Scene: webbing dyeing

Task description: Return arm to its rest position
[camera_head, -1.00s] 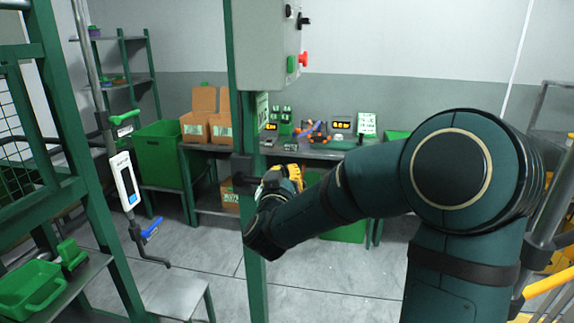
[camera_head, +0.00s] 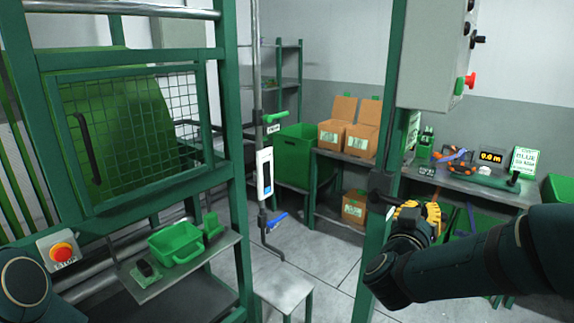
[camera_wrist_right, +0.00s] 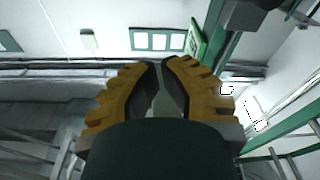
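My right arm comes in from the right edge in the head view. Its yellow-fingered right gripper (camera_head: 432,212) is beside the green upright post (camera_head: 376,230), close to a black fitting on it; I cannot tell whether they touch. In the right wrist view the two yellow fingers (camera_wrist_right: 161,68) come together at their tips, with only a narrow gap and nothing held between them. A rounded dark joint of my left arm shows at the lower left in the head view. My left gripper is out of view.
A green frame with a mesh door (camera_head: 150,140) and a shelf with a green bin (camera_head: 176,243) stand left. A red emergency stop button (camera_head: 62,251) is low left. A grey control box (camera_head: 437,55) hangs on the post. A workbench (camera_head: 480,188) stands behind my arm.

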